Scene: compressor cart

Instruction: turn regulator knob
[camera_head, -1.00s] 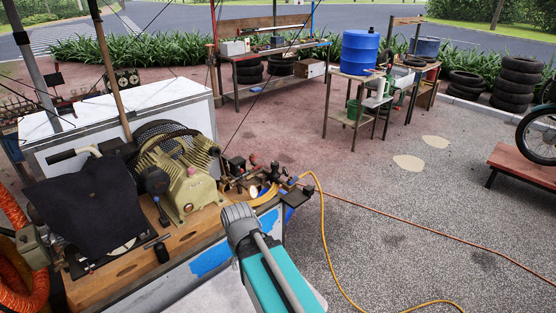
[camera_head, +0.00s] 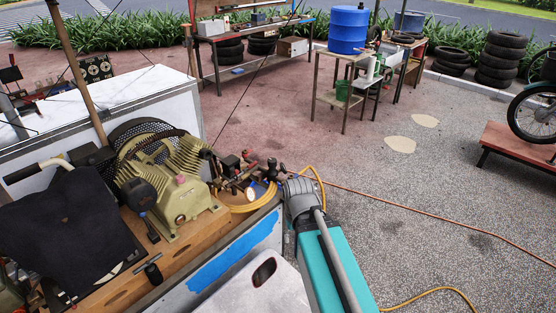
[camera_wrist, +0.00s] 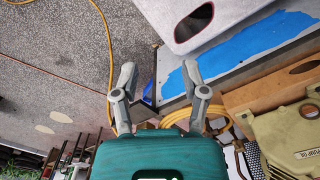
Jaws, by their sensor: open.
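The regulator fittings (camera_head: 240,174), a cluster of dark and brass parts with a red cap, stand at the right end of the compressor cart's wooden top in the head view. A round pale gauge face (camera_head: 250,196) shows among them. I cannot tell for certain which part is the regulator knob. My gripper (camera_wrist: 159,68) is open and empty in the wrist view, with its two grey fingers spread near the cart's corner. A blue part (camera_wrist: 148,93) shows between the fingers. In the head view, my arm hides the gripper and the cart's right corner.
The tan compressor (camera_head: 180,197) and a dark cloth (camera_head: 62,236) occupy the cart top. A coiled yellow hose (camera_wrist: 186,118) lies beside the fittings and runs down to the ground. The pavement (camera_head: 400,215) right of the cart is mostly clear, except for hoses.

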